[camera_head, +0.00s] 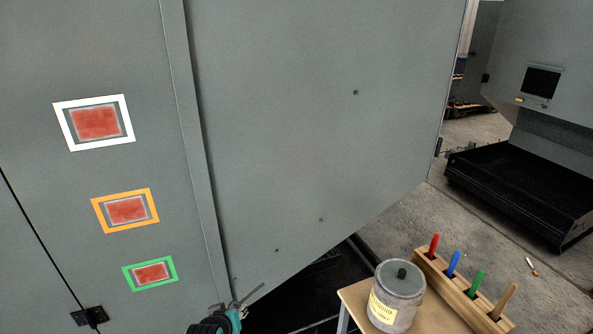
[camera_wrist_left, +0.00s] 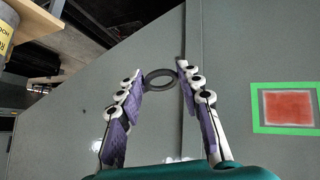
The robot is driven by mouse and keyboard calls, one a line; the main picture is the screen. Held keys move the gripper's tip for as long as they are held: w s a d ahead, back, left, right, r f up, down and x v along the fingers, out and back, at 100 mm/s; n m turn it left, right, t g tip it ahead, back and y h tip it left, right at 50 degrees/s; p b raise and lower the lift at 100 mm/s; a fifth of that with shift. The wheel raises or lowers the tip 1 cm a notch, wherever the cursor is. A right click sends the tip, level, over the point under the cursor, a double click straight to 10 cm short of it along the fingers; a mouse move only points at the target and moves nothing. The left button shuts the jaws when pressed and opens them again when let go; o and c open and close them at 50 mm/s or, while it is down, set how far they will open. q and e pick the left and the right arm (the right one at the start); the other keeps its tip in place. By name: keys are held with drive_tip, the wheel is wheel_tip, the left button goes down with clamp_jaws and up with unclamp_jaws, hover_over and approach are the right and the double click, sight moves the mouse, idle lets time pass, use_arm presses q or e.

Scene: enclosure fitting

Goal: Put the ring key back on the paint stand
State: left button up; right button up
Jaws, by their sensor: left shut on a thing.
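My left gripper (camera_head: 238,313) shows at the bottom edge of the head view, close to the lower edge of the grey panel. In the left wrist view its fingertips (camera_wrist_left: 160,71) are shut on a dark ring (camera_wrist_left: 148,83), which I take for the ring key. The ring sits between the tips, in front of the grey panel; any further part of the key is hidden. The paint stand (camera_head: 435,314), a small wooden table, is at the bottom right of the head view, well right of the gripper. My right gripper is not in view.
A lidded grey can (camera_head: 397,306) stands on the stand beside a wooden rack (camera_head: 455,290) with coloured handles. Grey panels (camera_head: 300,150) fill the left and centre, with white, orange and green frames around red patches. A black bin (camera_head: 515,190) stands at right.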

use_arm(q)
drive_tip(key=shift+a, duration=0.35)
drive_tip(key=shift+d, duration=0.1)
